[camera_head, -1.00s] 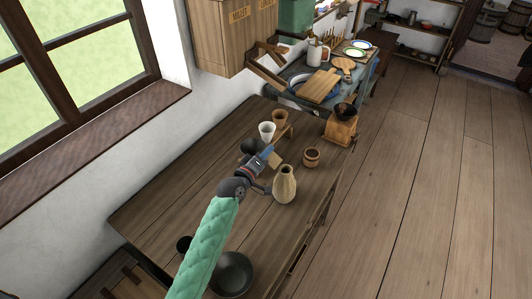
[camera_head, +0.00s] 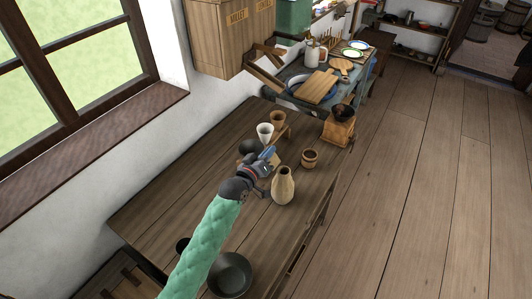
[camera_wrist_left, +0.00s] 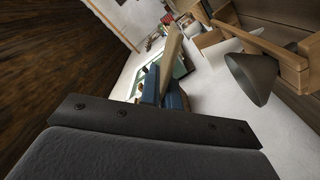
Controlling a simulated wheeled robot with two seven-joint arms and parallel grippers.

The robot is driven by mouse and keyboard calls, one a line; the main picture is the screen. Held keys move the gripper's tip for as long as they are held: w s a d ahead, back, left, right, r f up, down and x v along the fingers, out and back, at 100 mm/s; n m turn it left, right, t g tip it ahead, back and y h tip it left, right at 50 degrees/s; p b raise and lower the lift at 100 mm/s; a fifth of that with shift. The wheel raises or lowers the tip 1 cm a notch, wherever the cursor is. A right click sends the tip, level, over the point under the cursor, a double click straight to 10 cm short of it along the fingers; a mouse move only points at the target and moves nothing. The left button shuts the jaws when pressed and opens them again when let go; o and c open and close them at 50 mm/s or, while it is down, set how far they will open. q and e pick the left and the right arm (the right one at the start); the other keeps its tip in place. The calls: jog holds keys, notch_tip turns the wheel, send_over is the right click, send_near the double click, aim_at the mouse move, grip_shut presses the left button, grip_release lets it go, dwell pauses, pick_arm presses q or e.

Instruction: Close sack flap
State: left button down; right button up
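No sack or sack flap can be made out in either view. My left gripper (camera_head: 269,154) is above the wooden table, near the white cup (camera_head: 265,133) and behind the pale wooden vase (camera_head: 284,186). Its blue fingers (camera_wrist_left: 163,92) also show in the left wrist view, close together. A tan, stick-like shape (camera_wrist_left: 171,48) appears just beyond them; I cannot tell whether it is between them or in the background. My right gripper is not in view.
The wooden table (camera_head: 165,207) also carries a brown cup (camera_head: 278,118), a small wooden tub (camera_head: 310,158), a coffee grinder (camera_head: 339,131) and a dark bowl (camera_head: 231,275). Wooden bins (camera_head: 219,38) hang on the wall. A grey cone (camera_wrist_left: 252,77) is close in the wrist view.

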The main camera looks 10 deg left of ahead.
pick_arm(q)
jog(key=shift+s+d+r+m, duration=0.1)
jog(key=shift+d+r+m, duration=0.15)
jog(key=shift+m, duration=0.35)
jog(key=shift+s+d+r+m, duration=0.1)
jog(key=shift+d+m, duration=0.2)
jog(key=shift+m, duration=0.3)
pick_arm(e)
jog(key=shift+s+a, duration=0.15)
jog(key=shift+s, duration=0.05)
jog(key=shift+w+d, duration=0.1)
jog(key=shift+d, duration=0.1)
pick_arm(q)
jog(key=c, duration=1.6)
grip_release()
jog(key=shift+s+f, duration=0.1)
jog(key=shift+s, duration=0.05)
jog(key=shift+b+v, duration=1.7)
jog(key=shift+v, duration=2.1)
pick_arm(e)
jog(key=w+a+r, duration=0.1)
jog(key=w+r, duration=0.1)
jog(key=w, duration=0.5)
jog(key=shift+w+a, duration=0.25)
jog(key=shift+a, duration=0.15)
